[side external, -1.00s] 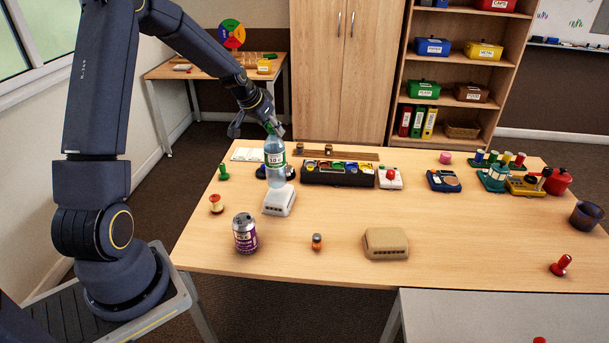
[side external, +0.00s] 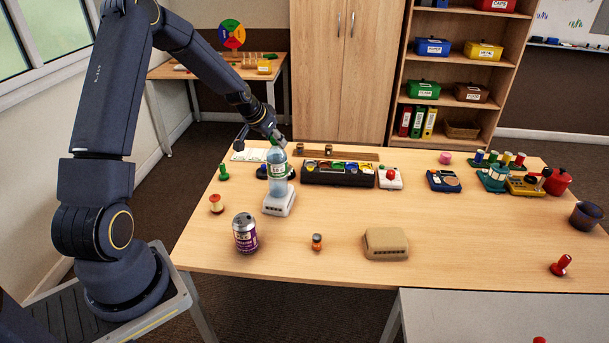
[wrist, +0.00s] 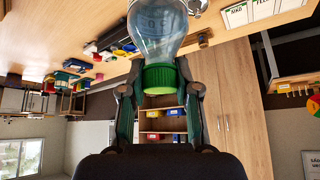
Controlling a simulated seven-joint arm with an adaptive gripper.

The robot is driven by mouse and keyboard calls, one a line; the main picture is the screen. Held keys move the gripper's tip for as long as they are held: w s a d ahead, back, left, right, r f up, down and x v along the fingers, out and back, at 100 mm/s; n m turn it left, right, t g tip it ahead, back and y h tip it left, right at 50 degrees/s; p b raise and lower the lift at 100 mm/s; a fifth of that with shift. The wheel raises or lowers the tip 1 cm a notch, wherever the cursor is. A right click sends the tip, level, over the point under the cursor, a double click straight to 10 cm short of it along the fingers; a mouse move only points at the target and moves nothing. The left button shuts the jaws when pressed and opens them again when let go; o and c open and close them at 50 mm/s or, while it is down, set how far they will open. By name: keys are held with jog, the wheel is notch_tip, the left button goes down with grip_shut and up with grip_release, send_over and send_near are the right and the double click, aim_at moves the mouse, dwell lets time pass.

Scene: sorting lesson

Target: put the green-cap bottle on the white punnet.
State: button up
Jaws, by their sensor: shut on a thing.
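The clear bottle (side external: 278,176) with a green-and-white label stands upright over the white punnet (side external: 280,207). Its base overlaps the punnet's top in the side view; I cannot tell if it rests fully on it. My gripper (side external: 277,141) is at the bottle's top, shut on it around the cap end. In the wrist view the green cap (wrist: 160,77) sits between the two fingers of my gripper (wrist: 160,90), with the clear bottle body (wrist: 158,30) beyond it. The punnet is low, pale and slotted on its front, and is not clear in the wrist view.
A purple can (side external: 245,233), a small orange-brown jar (side external: 317,242) and a tan punnet (side external: 386,243) stand in front. A black tray (side external: 338,178) of coloured items is close at right, and a dark blue object (side external: 262,171) is behind. Table right of the can is fairly clear.

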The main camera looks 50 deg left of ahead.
jog(key=shift+s+d+f, duration=0.15)
jog(key=shift+s+f, duration=0.15)
jog(key=shift+f, duration=0.2)
grip_shut()
jog(key=o, duration=0.8)
grip_release()
jog(key=shift+f, duration=0.1)
jog(key=shift+o, duration=1.1)
jog(key=shift+r, duration=0.2)
